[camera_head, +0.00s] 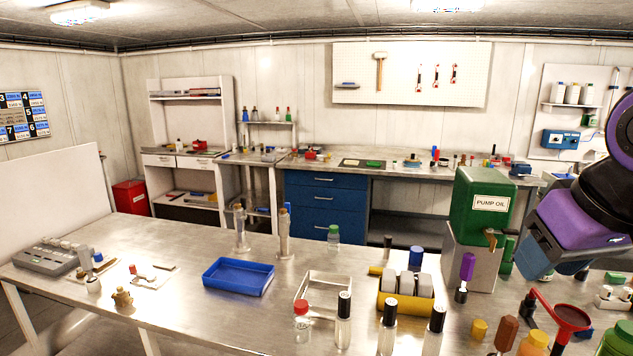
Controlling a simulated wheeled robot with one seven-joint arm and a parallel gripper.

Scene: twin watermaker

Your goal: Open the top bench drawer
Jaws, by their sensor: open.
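The blue drawer unit (325,230) stands under the back bench, well beyond the near table. Its top drawer (322,181) has a pale bar handle and looks shut, flush with the drawers below. My gripper (533,265) is at the right, at the end of my purple and black arm. It is open, far from the drawer and in front of the pump oil box. Its fingertips are hard to make out, and I see nothing held.
A long metal table (190,290) lies between me and the back bench (420,171). It carries a blue tray (238,290), bottles and a green pump oil container (481,207). A red bin (131,197) stands at the back left, beside a white shelf unit.

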